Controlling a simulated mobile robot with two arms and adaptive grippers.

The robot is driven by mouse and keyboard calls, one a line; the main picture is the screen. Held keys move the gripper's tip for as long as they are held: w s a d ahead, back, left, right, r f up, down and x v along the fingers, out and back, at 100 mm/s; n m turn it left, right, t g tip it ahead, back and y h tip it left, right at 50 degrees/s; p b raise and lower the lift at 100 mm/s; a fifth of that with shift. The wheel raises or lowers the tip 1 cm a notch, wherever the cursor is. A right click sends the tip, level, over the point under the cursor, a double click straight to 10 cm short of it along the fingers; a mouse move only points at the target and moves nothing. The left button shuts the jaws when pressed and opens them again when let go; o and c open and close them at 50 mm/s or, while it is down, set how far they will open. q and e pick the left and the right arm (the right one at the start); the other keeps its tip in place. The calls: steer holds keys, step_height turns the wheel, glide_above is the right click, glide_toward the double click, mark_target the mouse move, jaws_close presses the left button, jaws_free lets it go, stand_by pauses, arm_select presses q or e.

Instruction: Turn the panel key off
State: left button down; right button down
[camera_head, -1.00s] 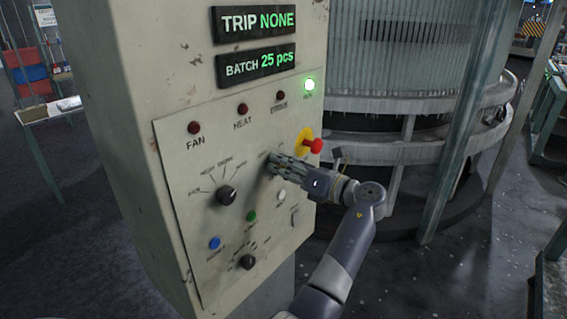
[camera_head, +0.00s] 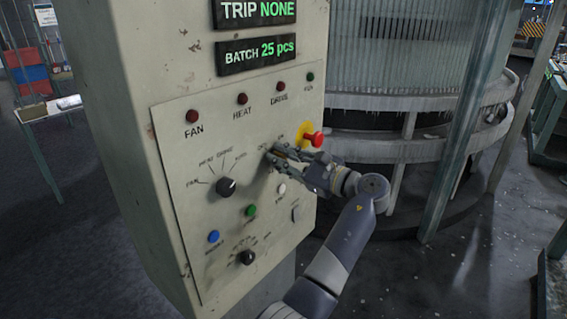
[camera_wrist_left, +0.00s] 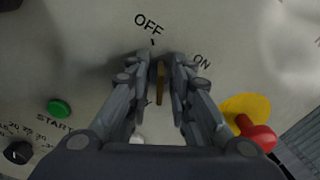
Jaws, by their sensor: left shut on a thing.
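The panel key (camera_wrist_left: 161,82) is a thin brass-coloured piece between the fingers in the left wrist view. Its upper end points close to the tick under the OFF label (camera_wrist_left: 149,25), away from the ON label (camera_wrist_left: 202,61). My left gripper (camera_head: 271,156) is shut on the key at the panel's right part, just left of the emergency button. The fingers hide the key's base. The RUN lamp (camera_head: 310,77) is dark green, not glowing. My right gripper is not in view.
The red emergency button (camera_head: 317,139) on its yellow plate is close beside the left gripper. A black selector knob (camera_head: 226,187), a green START button (camera_wrist_left: 59,109) and a blue button (camera_head: 213,237) are on the panel. A large round machine stands behind.

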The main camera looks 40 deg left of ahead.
arm_select(q)
steer(key=shift+n+b, duration=0.9)
steer(key=shift+n, duration=0.7)
steer(key=c, duration=1.8)
jaws_free()
steer(key=shift+a, duration=0.2)
steer(key=shift+d, duration=0.3)
steer(key=d, duration=1.1)
steer(key=shift+s+d, duration=0.2)
steer(key=shift+s, duration=0.25)
steer(key=shift+f, duration=0.1)
